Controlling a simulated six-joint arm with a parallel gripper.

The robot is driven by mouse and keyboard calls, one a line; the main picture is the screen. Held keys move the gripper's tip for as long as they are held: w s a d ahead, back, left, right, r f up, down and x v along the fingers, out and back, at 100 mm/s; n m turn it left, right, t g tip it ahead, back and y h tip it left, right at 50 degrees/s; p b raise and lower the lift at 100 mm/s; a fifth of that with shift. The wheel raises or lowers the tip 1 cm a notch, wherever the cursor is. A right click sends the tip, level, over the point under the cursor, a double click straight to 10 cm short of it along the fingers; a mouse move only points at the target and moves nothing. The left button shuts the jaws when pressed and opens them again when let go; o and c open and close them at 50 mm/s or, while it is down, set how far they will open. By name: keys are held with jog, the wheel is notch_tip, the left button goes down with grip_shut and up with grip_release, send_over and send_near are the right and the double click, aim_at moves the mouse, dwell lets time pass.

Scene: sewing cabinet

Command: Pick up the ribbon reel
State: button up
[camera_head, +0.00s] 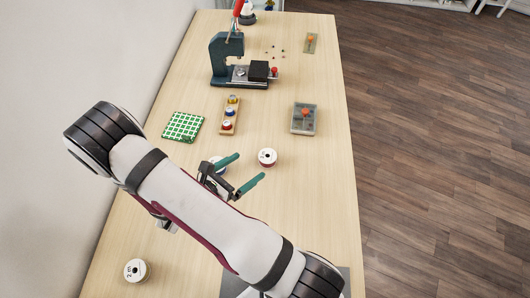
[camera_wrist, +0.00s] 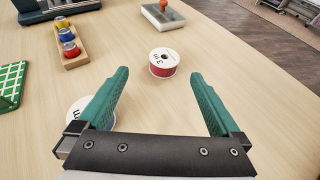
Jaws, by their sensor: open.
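A ribbon reel with white faces and red ribbon (camera_head: 267,157) lies flat on the table, just beyond my gripper's fingertips. In the wrist view the red reel (camera_wrist: 164,62) lies ahead, between the lines of the two fingers. A second reel with blue ribbon is partly hidden by the left finger; its white face (camera_wrist: 77,106) shows in the wrist view. A third white reel (camera_head: 136,271) lies at the near left of the table. My gripper (camera_head: 250,169) is open with two green fingers and nothing between them; it also shows in the wrist view (camera_wrist: 158,82).
A wooden rack of thread spools (camera_head: 229,116), a green checked cloth (camera_head: 183,127) and a grey box with an orange knob (camera_head: 304,119) lie farther back. A dark press (camera_head: 226,59) stands behind them. The right table strip beside the red reel is clear.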

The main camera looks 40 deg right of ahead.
aim_at(266, 158)
jog(key=x, duration=0.7)
jog(key=shift+s+d+f, duration=0.15)
jog(key=shift+s+d, duration=0.15)
jog(key=shift+d, duration=0.1)
jog(key=c, duration=1.4)
